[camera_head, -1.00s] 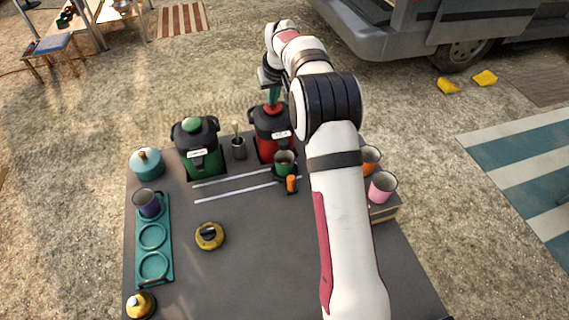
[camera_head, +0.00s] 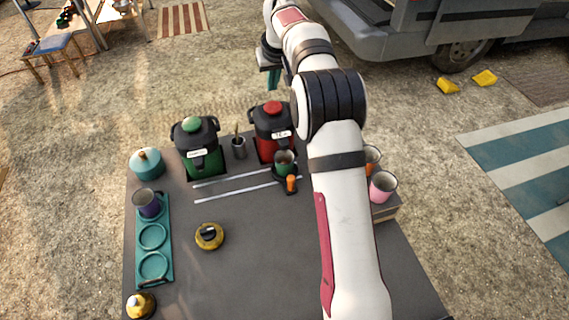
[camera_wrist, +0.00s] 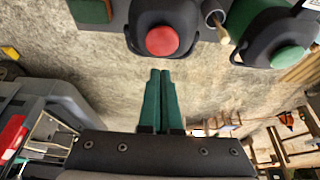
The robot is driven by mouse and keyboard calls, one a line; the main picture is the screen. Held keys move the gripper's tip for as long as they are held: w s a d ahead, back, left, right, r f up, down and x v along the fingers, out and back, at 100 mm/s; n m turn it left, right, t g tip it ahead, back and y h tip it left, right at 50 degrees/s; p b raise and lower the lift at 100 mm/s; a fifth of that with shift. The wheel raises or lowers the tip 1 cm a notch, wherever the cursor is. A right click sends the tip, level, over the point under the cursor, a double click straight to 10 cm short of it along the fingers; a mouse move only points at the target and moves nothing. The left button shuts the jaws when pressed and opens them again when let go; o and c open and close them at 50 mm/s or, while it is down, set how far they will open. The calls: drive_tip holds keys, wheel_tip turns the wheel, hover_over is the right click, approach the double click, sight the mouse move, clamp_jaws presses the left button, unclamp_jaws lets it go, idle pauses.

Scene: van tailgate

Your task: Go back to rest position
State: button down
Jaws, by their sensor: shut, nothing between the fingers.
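My gripper (camera_head: 272,88) is raised above and behind the red airpot in the head view, clear of it. In the wrist view its two green fingers (camera_wrist: 160,72) are together with nothing between them. The red airpot (camera_head: 268,142) stands at the back of the table with its red top button (camera_wrist: 162,41) in the wrist view. A green mug (camera_head: 284,168) sits in front of the red airpot's spout. The green airpot (camera_head: 203,162) stands to the left.
A teal tray (camera_head: 168,237) at the left holds a purple mug (camera_head: 147,203). A teal pot (camera_head: 147,163), a yellow-black round item (camera_head: 209,236) and a cup of stirrers (camera_head: 239,148) stand on the table. Orange (camera_head: 372,160) and pink (camera_head: 382,187) mugs are at the right. The table's front middle is clear.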

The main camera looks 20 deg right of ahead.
drive_tip(key=shift+r, duration=0.3)
drive_tip(key=shift+s+r, duration=0.1)
drive_tip(key=shift+s, duration=0.1)
drive_tip(key=s+a+r+m+g, duration=0.1)
drive_tip(key=s+a+r, duration=0.2)
drive_tip(key=s, duration=0.6)
drive_tip(key=s+a+r+m+g, duration=0.1)
drive_tip(key=s+a+r, duration=0.15)
drive_tip(key=s, duration=0.55)
drive_tip(key=s+a+f+m+g+y, duration=0.1)
drive_tip(key=s+a+f, duration=0.1)
drive_tip(key=s, duration=1.3)
drive_tip(key=s+a+f+m+g, duration=0.1)
drive_tip(key=s+f, duration=0.3)
drive_tip(key=s, duration=1.1)
drive_tip(key=shift+a+m+g+y, duration=0.4)
drive_tip(key=shift+a+m, duration=0.1)
drive_tip(key=shift+m, duration=0.3)
